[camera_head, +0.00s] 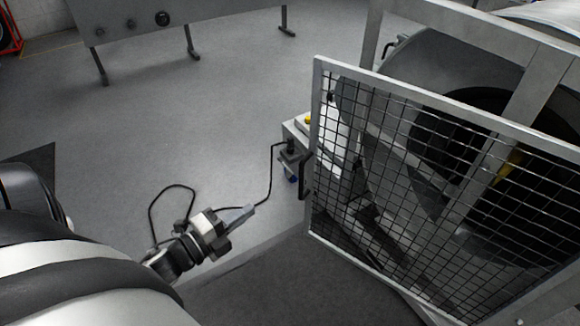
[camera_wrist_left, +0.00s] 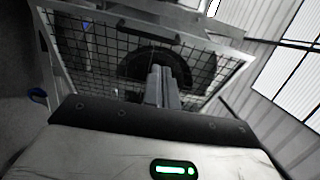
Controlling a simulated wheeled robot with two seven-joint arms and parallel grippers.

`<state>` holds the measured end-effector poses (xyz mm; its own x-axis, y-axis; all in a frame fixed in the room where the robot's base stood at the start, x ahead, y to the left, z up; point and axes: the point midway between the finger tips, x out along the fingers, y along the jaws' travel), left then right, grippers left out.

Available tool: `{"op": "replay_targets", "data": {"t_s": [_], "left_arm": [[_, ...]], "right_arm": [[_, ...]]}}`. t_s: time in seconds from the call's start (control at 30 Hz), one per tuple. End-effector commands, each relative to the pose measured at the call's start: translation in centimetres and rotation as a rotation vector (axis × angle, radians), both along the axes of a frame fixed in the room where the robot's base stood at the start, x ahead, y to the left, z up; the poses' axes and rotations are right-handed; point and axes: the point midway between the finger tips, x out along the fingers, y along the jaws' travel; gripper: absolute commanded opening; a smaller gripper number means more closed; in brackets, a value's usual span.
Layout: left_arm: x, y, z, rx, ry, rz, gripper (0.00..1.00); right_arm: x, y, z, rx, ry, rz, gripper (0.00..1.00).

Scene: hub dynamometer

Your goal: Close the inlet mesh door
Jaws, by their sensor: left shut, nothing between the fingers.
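The inlet mesh door (camera_head: 400,190) is a light metal frame with dark wire mesh, on the right of the head view. It stands swung out at an angle in front of the large round inlet (camera_head: 470,110). A dark handle (camera_head: 305,176) sits on its left edge. My left gripper (camera_head: 246,213) is shut and empty, to the left of the door's free edge and apart from it. In the left wrist view the fingers (camera_wrist_left: 163,88) point toward the mesh door (camera_wrist_left: 105,45), with the dark round opening behind. My right gripper is not in view.
A small cart with a yellow button (camera_head: 308,119) stands behind the door's left edge. A black cable (camera_head: 270,172) runs from it across the floor. A grey panel on legs (camera_head: 180,30) stands at the back left. The floor between is clear.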

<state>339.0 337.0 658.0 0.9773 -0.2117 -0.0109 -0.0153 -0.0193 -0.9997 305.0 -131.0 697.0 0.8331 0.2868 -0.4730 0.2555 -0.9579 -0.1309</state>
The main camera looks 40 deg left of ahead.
Motion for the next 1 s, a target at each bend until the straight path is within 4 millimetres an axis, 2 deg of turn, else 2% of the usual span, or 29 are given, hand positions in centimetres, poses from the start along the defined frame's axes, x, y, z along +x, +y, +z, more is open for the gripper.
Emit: {"op": "replay_targets", "data": {"t_s": [0.17, 0.5, 0.7, 0.8, 1.0], "left_arm": [[1.4, -0.2, -0.1, 0.028, -0.009, -0.012, 0.0], [8.5, -1.8, -0.1, 0.023, -0.011, -0.011, 0.0], [11.7, -2.5, -0.1, 0.023, -0.009, -0.01, 0.0], [12.7, -2.8, -0.2, 0.022, -0.008, -0.01, 0.0], [13.4, -2.9, -0.2, 0.021, -0.006, -0.009, 0.0]], "right_arm": [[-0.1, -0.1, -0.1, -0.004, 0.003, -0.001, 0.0], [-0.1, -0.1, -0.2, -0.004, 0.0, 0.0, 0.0], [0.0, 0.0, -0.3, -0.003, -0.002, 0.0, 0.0], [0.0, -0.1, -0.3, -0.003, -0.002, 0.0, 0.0], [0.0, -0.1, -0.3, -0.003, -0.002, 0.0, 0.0]]}}
